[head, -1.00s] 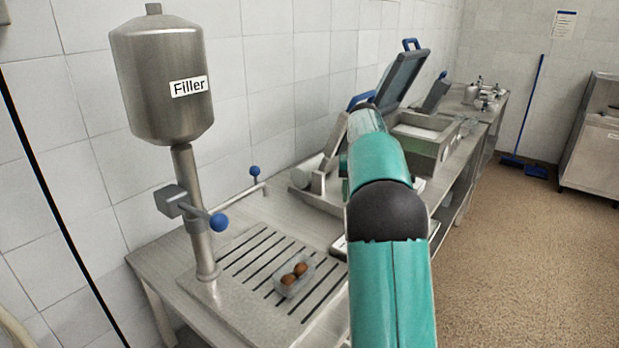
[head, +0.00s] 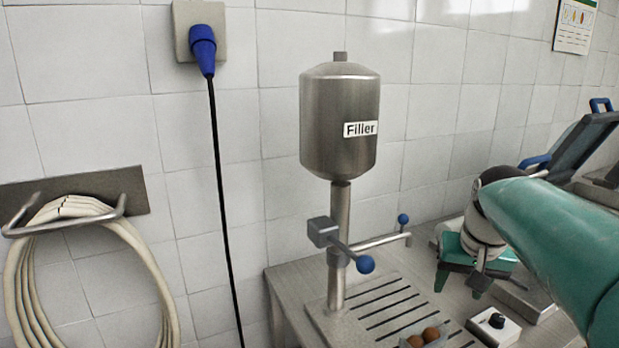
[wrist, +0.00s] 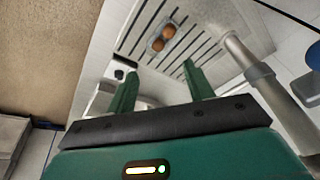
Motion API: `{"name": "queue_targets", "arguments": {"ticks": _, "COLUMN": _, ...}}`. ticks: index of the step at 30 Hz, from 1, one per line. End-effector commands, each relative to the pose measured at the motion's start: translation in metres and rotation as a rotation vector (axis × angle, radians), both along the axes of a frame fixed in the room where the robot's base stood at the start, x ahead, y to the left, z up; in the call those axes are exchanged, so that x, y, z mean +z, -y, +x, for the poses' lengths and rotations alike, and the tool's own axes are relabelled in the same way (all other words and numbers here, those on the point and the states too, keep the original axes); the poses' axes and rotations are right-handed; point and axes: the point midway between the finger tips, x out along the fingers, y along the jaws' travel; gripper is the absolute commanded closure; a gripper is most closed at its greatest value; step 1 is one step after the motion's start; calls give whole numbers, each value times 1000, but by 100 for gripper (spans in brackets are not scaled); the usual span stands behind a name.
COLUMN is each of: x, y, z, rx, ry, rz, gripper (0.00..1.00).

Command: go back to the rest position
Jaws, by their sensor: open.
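My gripper (head: 459,286) is at the right in the head view, with its green fingers apart and pointing down over the steel counter. In the wrist view, the open fingers (wrist: 161,70) have nothing between them. My teal arm reaches in from the right edge. A small tray with brown round items (head: 431,334) sits on the slotted drain plate, cut off by the bottom edge of the head view. The items (wrist: 163,38) also show in the wrist view, beyond the fingers and apart from them.
The steel filler (head: 340,120) stands on the counter, left of my gripper, with blue-knobbed levers (head: 365,264). A small control box with a black knob (head: 494,328) is below the gripper. A hose (head: 85,210) and a power cable (head: 222,200) hang on the wall.

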Motion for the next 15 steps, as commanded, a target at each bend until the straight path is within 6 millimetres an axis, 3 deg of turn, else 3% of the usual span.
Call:
{"name": "queue_targets", "arguments": {"ticks": 1, "x": 0, "y": -16, "z": -17, "rx": 27, "ry": 22, "rz": -6, "gripper": 48}}
{"name": "queue_targets", "arguments": {"ticks": 6, "x": -15, "y": -55, "z": -67, "rx": 105, "ry": 86, "rz": -30, "gripper": 48}}
{"name": "queue_targets", "arguments": {"ticks": 15, "x": -61, "y": -102, "z": -144, "rx": 228, "ry": 188, "rz": -73, "gripper": 48}}
